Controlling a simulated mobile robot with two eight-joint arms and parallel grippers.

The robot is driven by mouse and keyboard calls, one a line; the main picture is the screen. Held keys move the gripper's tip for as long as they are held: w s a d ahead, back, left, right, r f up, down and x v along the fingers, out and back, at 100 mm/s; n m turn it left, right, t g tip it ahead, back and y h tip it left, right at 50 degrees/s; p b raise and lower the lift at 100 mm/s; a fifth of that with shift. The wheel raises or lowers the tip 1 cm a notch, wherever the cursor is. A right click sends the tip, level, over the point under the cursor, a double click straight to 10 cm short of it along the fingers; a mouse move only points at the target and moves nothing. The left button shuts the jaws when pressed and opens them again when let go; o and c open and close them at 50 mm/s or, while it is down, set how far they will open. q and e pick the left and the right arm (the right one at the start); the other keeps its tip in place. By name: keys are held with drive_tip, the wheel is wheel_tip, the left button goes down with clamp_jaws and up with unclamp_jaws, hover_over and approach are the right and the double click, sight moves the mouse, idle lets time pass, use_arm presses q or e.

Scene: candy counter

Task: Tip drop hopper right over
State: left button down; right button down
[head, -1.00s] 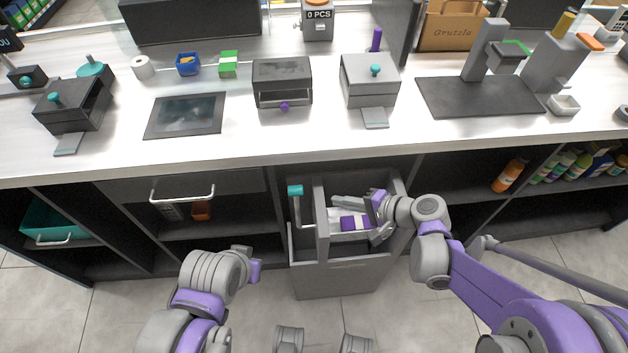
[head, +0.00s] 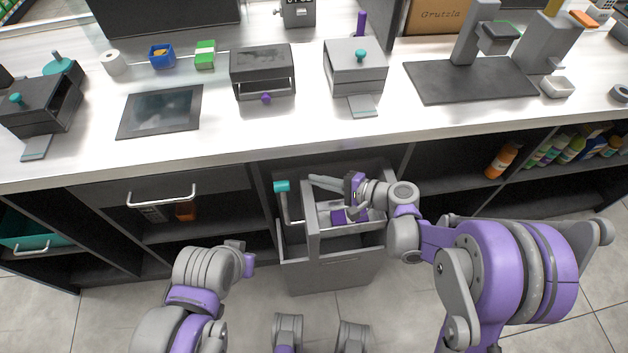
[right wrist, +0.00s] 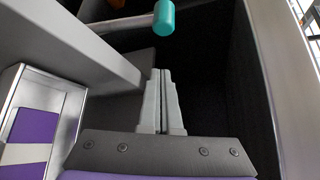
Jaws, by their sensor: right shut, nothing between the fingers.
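A grey open-topped hopper unit (head: 330,275) stands out from under the counter. I take it for the drop hopper. A teal-tipped lever (head: 282,186) rises at its left side, and its teal end shows at the top of the right wrist view (right wrist: 164,17). My right gripper (head: 313,180) is shut and empty over the hopper's upper part. Its fingers point left towards the teal tip, with a gap between; they also show in the right wrist view (right wrist: 161,74). My left gripper (head: 250,262) hangs left of the hopper, its fingers not clear.
A purple-and-white thing (right wrist: 30,150) lies in a metal-edged tray inside the hopper. The white counter (head: 300,125) above holds boxes with knobs, a dark tablet (head: 160,110) and a black mat (head: 470,80). Open shelves lie on both sides. The tiled floor in front has free room.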

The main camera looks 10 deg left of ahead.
drive_tip(key=a, duration=0.6)
drive_tip(key=shift+s+a+f, duration=0.15)
drive_tip(key=shift+s+f, duration=0.1)
drive_tip(key=shift+s, duration=0.2)
drive_tip(key=shift+s, duration=0.15)
